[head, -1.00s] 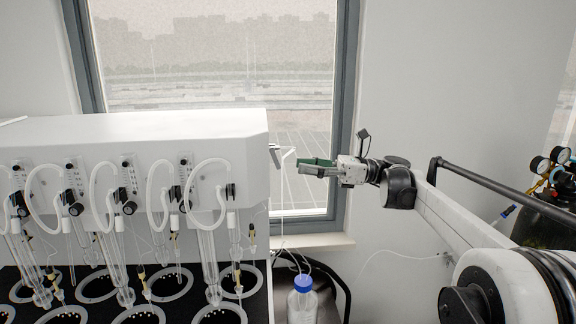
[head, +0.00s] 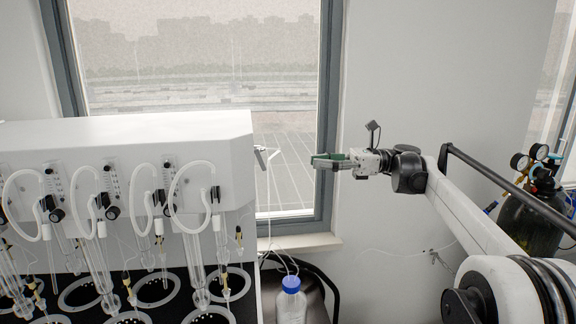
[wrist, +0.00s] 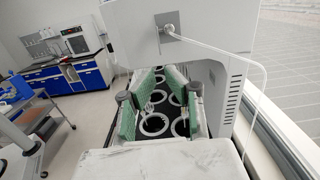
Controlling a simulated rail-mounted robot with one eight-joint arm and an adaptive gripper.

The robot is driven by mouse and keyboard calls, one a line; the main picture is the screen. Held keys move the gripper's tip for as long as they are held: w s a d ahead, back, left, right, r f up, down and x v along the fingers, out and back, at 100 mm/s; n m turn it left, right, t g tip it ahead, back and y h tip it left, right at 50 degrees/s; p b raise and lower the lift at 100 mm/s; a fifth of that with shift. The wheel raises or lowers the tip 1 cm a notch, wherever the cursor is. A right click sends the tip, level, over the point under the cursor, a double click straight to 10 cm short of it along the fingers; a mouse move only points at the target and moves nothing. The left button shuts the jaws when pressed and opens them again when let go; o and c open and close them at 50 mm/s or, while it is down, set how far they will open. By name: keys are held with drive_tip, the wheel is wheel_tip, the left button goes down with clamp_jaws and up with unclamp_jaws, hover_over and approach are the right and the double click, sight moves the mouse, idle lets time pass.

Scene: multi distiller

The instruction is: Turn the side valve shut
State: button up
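The white distiller (head: 130,150) stands at the left in the head view. On its right end face is a small pale side fitting (head: 260,153), which I take as the side valve. In the wrist view this fitting (wrist: 168,27) sits on a square plate with a white tube attached; its handle position is too small to tell. My gripper (head: 318,161) is to the right of the fitting in the head view, with a clear gap between. In the wrist view its green-padded fingers (wrist: 163,76) are apart, with nothing between them, below the fitting in the picture.
A blue-capped bottle (head: 291,297) stands below the distiller's right end, with thin tubes running to it. The window (head: 290,80) is behind. Gas gauges (head: 530,157) on a dark cylinder are at the far right. Glassware (head: 195,265) hangs along the distiller's front.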

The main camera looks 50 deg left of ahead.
sight(260, 159)
drive_tip(key=p+x, duration=0.3)
drive_tip(key=x, duration=1)
drive_tip(key=shift+d+r, duration=0.1)
drive_tip(key=shift+r, duration=0.05)
clamp_jaws()
